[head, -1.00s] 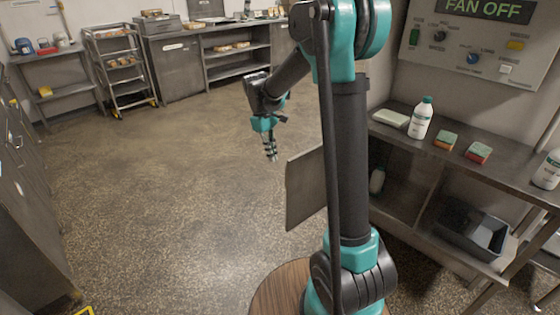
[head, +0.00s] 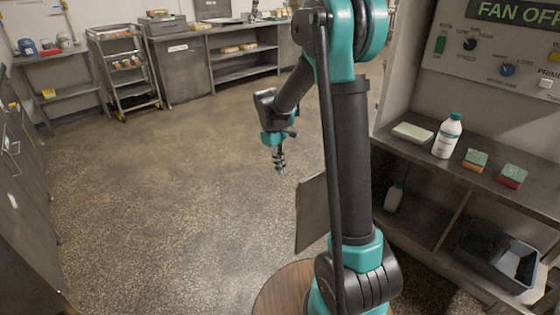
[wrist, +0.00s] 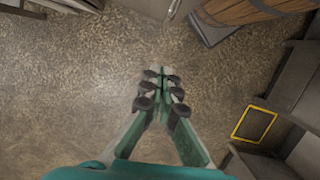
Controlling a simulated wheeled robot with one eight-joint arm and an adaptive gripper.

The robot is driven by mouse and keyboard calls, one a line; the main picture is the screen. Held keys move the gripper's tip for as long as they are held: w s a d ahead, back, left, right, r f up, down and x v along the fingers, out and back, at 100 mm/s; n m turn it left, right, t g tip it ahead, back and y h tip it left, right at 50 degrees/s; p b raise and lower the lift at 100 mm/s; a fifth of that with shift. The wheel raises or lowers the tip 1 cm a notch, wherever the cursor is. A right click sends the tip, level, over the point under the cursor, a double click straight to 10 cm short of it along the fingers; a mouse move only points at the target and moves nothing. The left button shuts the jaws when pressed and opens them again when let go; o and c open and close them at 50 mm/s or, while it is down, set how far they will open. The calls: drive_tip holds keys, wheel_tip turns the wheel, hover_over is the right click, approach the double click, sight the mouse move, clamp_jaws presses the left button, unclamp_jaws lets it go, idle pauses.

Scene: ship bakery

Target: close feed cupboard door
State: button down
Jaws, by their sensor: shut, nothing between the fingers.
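The feed cupboard door (head: 311,212) is a plain grey panel standing open, swung out from the low steel cupboard on the right in the head view. My arm hides its right side and the hinge edge. My gripper (head: 281,170) points down, just left of and above the door's top outer corner, with a gap visible between them. In the wrist view my gripper (wrist: 162,76) has its fingers together and empty above the speckled floor. A pale panel edge with a metal handle (wrist: 173,9) shows at the top there; I cannot tell if it is this door.
The counter (head: 410,152) on the right carries a white bottle (head: 447,136) and sponges. A grey bin (head: 497,255) sits on its lower shelf. A wire rack trolley (head: 124,75) and steel benches stand far back. The floor (head: 160,200) on the left is open.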

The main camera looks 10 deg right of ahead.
drive_tip(key=s+d+f, duration=0.3)
drive_tip(key=s+f, duration=0.1)
drive_tip(key=shift+d+f, duration=0.25)
drive_tip(key=shift+f, duration=0.1)
drive_tip(key=shift+s, duration=0.1)
